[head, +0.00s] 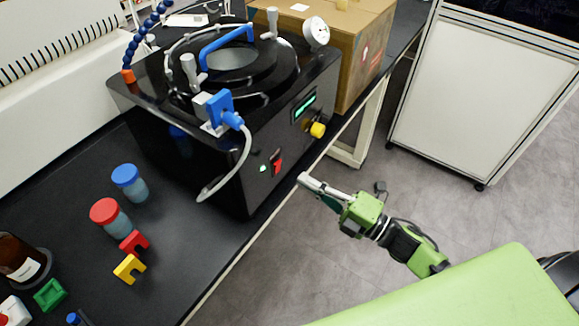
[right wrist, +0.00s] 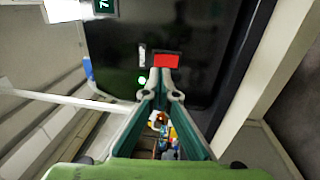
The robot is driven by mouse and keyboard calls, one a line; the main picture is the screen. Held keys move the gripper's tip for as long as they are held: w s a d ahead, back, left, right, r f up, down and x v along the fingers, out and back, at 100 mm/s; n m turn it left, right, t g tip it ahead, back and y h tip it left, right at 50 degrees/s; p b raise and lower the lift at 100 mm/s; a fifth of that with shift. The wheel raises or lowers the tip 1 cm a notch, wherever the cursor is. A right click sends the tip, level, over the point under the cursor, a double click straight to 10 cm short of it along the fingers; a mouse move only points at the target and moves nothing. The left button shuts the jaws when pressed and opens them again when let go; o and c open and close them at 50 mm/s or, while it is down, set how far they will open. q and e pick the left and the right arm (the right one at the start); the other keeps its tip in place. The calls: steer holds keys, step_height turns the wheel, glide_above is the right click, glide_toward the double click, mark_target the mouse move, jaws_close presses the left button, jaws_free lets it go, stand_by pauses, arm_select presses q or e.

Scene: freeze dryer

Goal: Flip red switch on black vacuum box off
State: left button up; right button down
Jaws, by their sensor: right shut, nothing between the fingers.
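The black vacuum box (head: 200,170) stands on the dark bench, with a round lid and blue handle on top. Its red switch (head: 277,160) is low on the front face, beside a small lit green light (head: 263,169). In the right wrist view the red switch (right wrist: 166,60) sits just beyond the fingertips, and the green light (right wrist: 142,80) glows beside it. My right gripper (head: 303,180) is shut and empty, in front of the box and apart from the switch in the head view. It also shows in the right wrist view (right wrist: 160,82). My left gripper is not in view.
A yellow knob (head: 318,130) and a green display (head: 305,107) are on the same face. A white cable (head: 240,165) hangs at the box's corner. Jars and small coloured blocks (head: 130,268) lie on the bench at left. A cardboard box (head: 362,45) stands behind.

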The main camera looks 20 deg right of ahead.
mark_target(280, 164)
steer(key=p+x, duration=0.1)
steer(key=x, duration=0.3)
steer(key=shift+w+r, duration=0.1)
steer(key=shift+w+a, duration=0.45)
steer(key=shift+w+a+r, duration=0.15)
steer(key=shift+w+r, duration=0.05)
steer(key=shift+w, duration=0.05)
